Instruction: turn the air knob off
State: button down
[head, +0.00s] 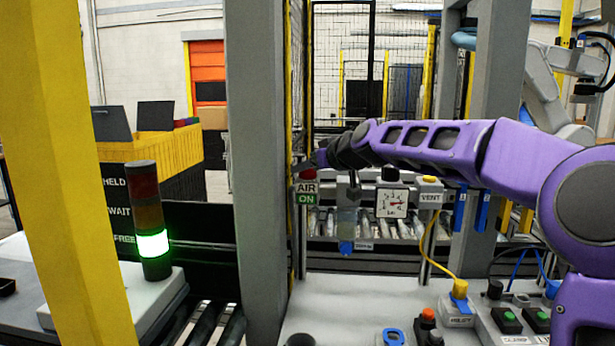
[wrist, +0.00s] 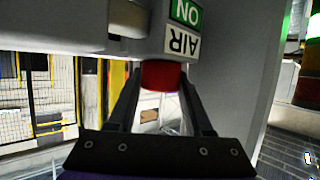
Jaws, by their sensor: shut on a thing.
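The air knob is red and sits right above a small sign (head: 306,193) that reads "AIR" on white and "ON" on green. My gripper (head: 314,163) reaches it from the right in the head view, and the knob's red edge (head: 308,175) shows just under the fingers. In the wrist view the picture is upside down. There the red knob (wrist: 160,77) is between the two fingers, and my gripper (wrist: 160,88) is shut on it. The sign (wrist: 185,28) stands beyond the knob. The knob's pointer is not visible.
A grey post (head: 262,180) stands just left of the sign. A pressure gauge (head: 392,203) and a yellow-topped VENT button (head: 429,188) are to the right, below my arm. A light tower (head: 148,215) glows green beside "FREE". The bench (head: 340,300) holds several controls.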

jog(key=shift+r+m+t+h+p, duration=0.15)
jog(key=shift+m+t+h+p, duration=0.35)
jog(key=shift+m+h+p, duration=0.35)
jog(key=shift+m+h, duration=0.35)
jog(key=shift+a+m+t+h+p, duration=0.1)
jog(key=shift+m+t+h+p, duration=0.25)
jog(key=shift+p, duration=0.45)
jog(key=shift+m+h+p, duration=0.25)
jog(key=shift+h+p, duration=0.05)
jog(key=shift+h, duration=0.05)
jog(key=shift+c, duration=1.5)
grip_release()
